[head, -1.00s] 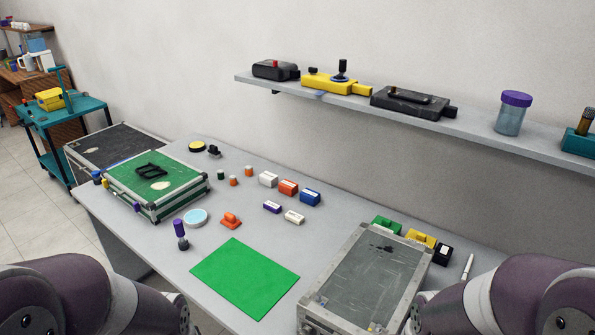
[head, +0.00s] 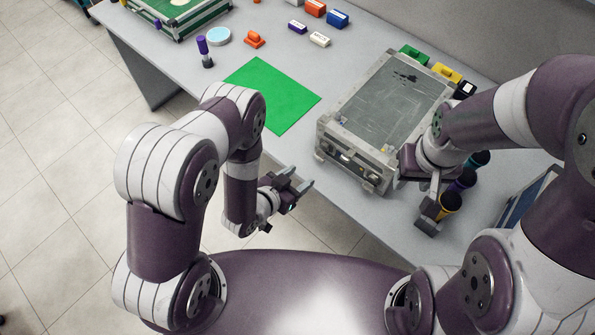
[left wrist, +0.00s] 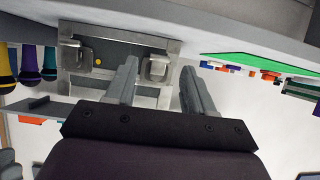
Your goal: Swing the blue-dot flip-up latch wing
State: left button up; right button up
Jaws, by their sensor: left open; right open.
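A grey metal case (head: 340,128) with a dark scratched lid lies shut near the table's front edge. Its front face, with small metal fittings, faces me. The left wrist view shows this face upside down, with two metal latches (left wrist: 157,68) (left wrist: 69,54) and a yellow dot (left wrist: 98,62) between them. I cannot make out a blue dot. My left gripper (head: 301,179) is open and empty, in front of the table edge, left of the case front. In the left wrist view its fingers (left wrist: 159,66) point at the face, apart around one latch in the picture; contact cannot be told. My right gripper (head: 432,212) is open, right of the case front.
A green sheet (head: 285,95) lies left of the case. A green case (head: 180,22) is partly cut off at the top left. Small coloured blocks lie behind.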

aim_at(318, 158)
pick_arm(q)
jog(key=shift+t, duration=0.4)
jog(key=b+x, duration=0.1)
jog(key=x, duration=0.1)
jog(key=b+x, duration=0.2)
jog(key=x, duration=0.1)
jog(key=r+b+x, duration=0.1)
jog(key=x, duration=0.2)
jog(key=shift+w+d, duration=0.1)
jog(key=shift+w, duration=0.25)
jog(key=shift+r, duration=0.15)
jog(key=c, duration=0.4)
jog(key=shift+w, duration=0.1)
jog(key=c, duration=0.3)
jog(key=shift+s+a+r+p, duration=0.2)
jog(key=shift+s+a+p, duration=0.1)
jog(key=shift+s, duration=0.1)
